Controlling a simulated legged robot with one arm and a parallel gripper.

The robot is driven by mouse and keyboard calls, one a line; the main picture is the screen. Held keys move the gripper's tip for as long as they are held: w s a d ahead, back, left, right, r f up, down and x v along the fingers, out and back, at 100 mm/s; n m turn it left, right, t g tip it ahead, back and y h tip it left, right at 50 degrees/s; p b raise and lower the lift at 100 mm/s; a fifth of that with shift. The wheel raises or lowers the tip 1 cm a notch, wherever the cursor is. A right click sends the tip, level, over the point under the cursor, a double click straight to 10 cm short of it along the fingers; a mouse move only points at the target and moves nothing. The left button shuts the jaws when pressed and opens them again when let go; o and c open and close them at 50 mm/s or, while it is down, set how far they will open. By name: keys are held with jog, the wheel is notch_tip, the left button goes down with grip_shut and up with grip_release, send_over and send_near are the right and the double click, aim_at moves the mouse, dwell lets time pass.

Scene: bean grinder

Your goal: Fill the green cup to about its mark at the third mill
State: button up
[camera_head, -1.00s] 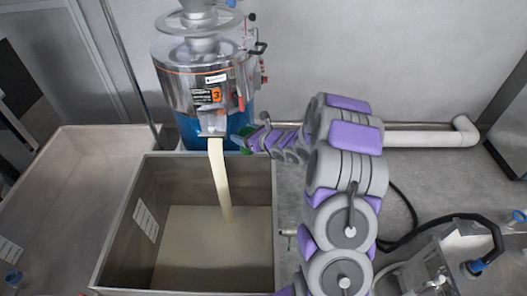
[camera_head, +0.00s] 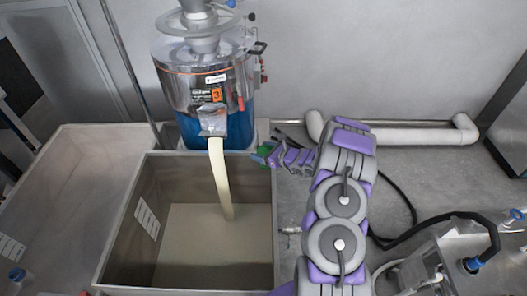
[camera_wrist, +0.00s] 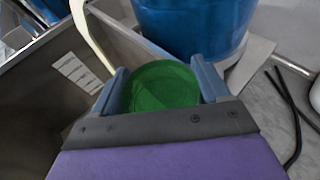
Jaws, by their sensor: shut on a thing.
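The third mill (camera_head: 190,93), steel with a blue base and an orange "3" label, stands at the back. A pale stream (camera_head: 221,175) runs from its spout (camera_head: 213,123) down into the steel bin (camera_head: 104,262). My gripper (camera_wrist: 161,84) is shut on the green cup (camera_wrist: 160,90), with a finger on each side. In the head view the cup (camera_head: 262,152) is small and partly hidden, at the bin's back right corner, right of the stream and apart from it. Only green shows inside the cup; its mark is not visible.
Another pale bin (camera_head: 75,165) stands at the left. A thick white pipe (camera_head: 400,134) runs along the back wall. Black hoses (camera_head: 408,210) and a steel machine (camera_head: 440,265) are at the right. A red lever (camera_head: 240,103) shows on the mill.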

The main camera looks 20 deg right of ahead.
jog(key=w+a+b, duration=0.2)
jog(key=w+a, duration=0.2)
jog(key=a, duration=0.6)
jog(key=shift+a, duration=0.15)
jog(key=shift+w+b, duration=0.1)
jog(key=shift+b, duration=0.2)
dwell(0.4)
jog(key=w+a+b, duration=0.3)
jog(key=a, duration=0.5)
dwell(0.4)
dwell(2.8)
jog(key=s+d+p, duration=0.1)
jog(key=s+d, duration=0.2)
jog(key=d, duration=0.5)
dwell(0.8)
